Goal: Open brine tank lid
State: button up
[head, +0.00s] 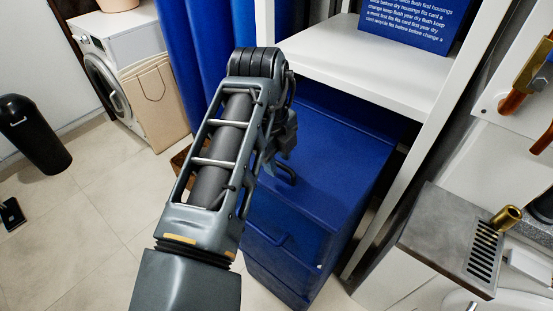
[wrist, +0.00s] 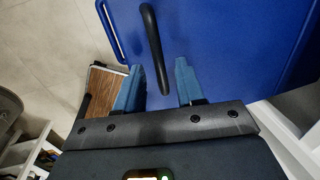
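The brine tank is a blue box (head: 275,250) below a white shelf, with a blue lid (head: 345,155) on top. The lid looks closed. In the wrist view the blue lid (wrist: 225,35) fills the upper right. A black curved handle (wrist: 152,45) stands on it, and its near end reaches between my gripper's two fingers. My gripper (wrist: 159,68) is open, one blue-grey finger on each side of the handle, with visible gaps. I cannot tell whether either finger touches it. In the head view my arm mostly hides the gripper beside the lid.
A blue bar handle (head: 268,232) is on the tank's front. The white shelf (head: 350,70) overhangs the tank's back, with an upright post at right. A blue curtain (head: 185,50) hangs at left. A metal drip tray (head: 455,235) is at right.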

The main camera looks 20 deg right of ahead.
jog(key=shift+c, duration=0.4)
grip_shut()
